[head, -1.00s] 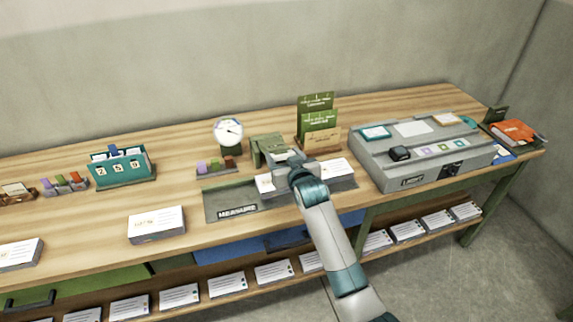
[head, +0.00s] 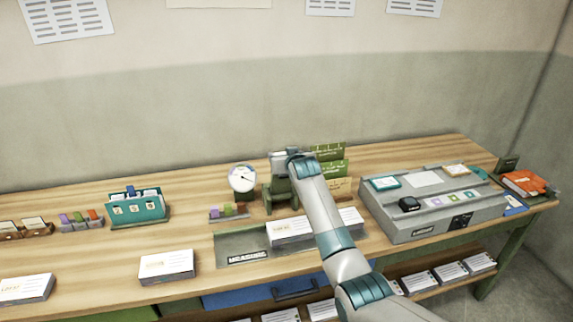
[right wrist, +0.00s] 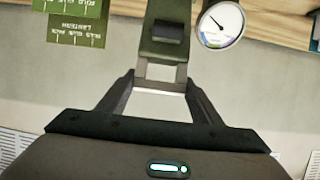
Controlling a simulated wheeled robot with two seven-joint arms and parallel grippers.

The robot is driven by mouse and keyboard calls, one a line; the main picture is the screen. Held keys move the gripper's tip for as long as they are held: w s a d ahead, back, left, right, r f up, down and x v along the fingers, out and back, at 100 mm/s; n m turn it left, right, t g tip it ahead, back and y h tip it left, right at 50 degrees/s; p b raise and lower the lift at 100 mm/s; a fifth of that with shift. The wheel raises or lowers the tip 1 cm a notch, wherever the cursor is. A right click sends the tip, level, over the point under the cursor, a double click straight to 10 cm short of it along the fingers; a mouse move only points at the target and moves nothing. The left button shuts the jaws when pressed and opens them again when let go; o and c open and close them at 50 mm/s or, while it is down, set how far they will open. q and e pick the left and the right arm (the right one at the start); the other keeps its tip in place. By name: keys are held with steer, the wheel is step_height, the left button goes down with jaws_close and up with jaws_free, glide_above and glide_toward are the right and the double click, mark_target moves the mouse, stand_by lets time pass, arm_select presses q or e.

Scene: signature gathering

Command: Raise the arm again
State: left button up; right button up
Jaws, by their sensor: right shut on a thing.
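The green measuring device (head: 280,198) stands behind the grey MEASURE tray on the table. Its round white dial (head: 242,178) is just to the left, and the dial also shows in the right wrist view (right wrist: 220,24). My right gripper (head: 284,157) is above the device's green body. In the right wrist view my fingers (right wrist: 161,82) are shut on the device's green arm (right wrist: 165,50). In the head view my gripper hides most of that arm. My left gripper is not in view.
A white card stack (head: 289,231) lies in the MEASURE tray (head: 232,246). Green cards (head: 331,168) stand behind my right arm. A grey LIGHT console (head: 432,206) is to the right. Another card stack (head: 166,266) sits at the front left, with bare table around it.

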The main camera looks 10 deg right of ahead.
steer(key=shift+w+r, duration=0.35)
steer(key=shift+w, duration=0.15)
steer(key=shift+g, duration=0.3)
steer(key=shift+r, duration=0.1)
steer(key=o, duration=1.5)
steer(key=shift+f, duration=0.2)
steer(key=shift+s, duration=0.1)
steer(key=shift+s+r, duration=0.2)
steer(key=shift+s, duration=0.4)
steer(key=b+v, duration=0.4)
steer(key=v, duration=1.2)
